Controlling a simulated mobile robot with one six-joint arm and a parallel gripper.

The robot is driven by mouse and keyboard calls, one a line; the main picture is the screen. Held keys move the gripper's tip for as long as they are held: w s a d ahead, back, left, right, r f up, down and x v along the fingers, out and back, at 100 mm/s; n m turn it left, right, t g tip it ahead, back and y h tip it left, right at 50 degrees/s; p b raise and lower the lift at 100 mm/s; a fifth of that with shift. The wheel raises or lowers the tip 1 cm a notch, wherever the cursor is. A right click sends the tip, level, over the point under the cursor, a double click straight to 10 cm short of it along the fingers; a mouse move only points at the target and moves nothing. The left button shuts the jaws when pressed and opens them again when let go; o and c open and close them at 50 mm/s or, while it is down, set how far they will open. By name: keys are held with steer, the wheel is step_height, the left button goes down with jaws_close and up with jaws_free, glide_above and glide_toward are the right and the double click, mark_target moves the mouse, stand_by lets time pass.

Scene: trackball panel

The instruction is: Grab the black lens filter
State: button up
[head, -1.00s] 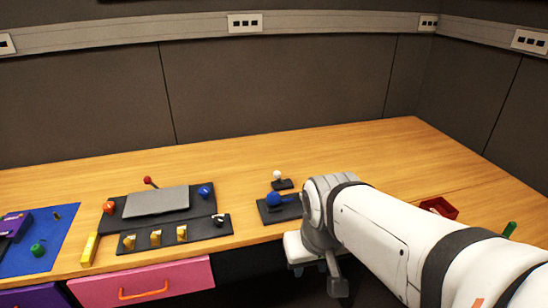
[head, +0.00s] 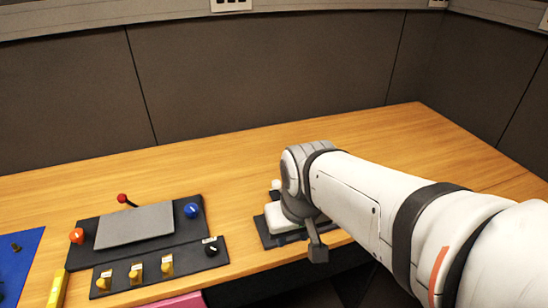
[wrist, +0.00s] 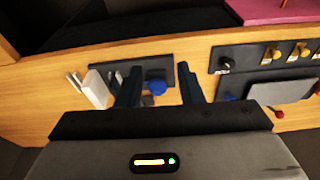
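I cannot make out a black lens filter for certain in either view. My gripper (wrist: 160,70) is open, its two dark fingers apart with nothing held between them. Beyond and between the fingers in the wrist view is a blue ball (wrist: 156,87) on a dark base plate (wrist: 160,72). A small dark piece (wrist: 147,101) shows near the left finger, too unclear to name. In the head view my arm covers the ball, and the dark plate (head: 264,232) shows only in part under my gripper.
A dark control panel (head: 107,228) with a grey pad, coloured knobs and yellow switches lies left of my gripper. A white block (wrist: 96,88) stands beside the left finger. A pink drawer (wrist: 265,10) is at the desk's front edge. The wooden desk (head: 240,160) is clear behind.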

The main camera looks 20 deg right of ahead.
steer(key=shift+g, duration=0.6)
steer(key=w+d+f+p, duration=0.1)
steer(key=w+d+f, duration=0.1)
steer(key=w+d, duration=0.2)
steer(key=w+d+f+p, duration=0.1)
steer(key=w+d+f, duration=0.2)
steer(key=w+d, duration=0.2)
steer(key=w+d+f+p, duration=0.1)
steer(key=w+d, duration=0.3)
steer(key=w, duration=0.4)
steer(key=shift+w+d+f, duration=0.15)
steer(key=shift+d+f, duration=0.05)
steer(key=shift+f, duration=0.25)
steer(key=shift+w+d+f, duration=0.15)
steer(key=shift+f, duration=0.25)
steer(key=shift+d+f+n+p, duration=0.2)
steer(key=shift+f+n+p, duration=0.1)
steer(key=f, duration=0.2)
steer(key=w+f, duration=0.1)
steer(key=f, duration=0.2)
steer(key=f+p, duration=0.1)
steer(key=f, duration=0.1)
steer(key=shift+w+a+f, duration=0.1)
steer(key=shift+w+f, duration=0.1)
steer(key=shift+w, duration=0.15)
jaws_close()
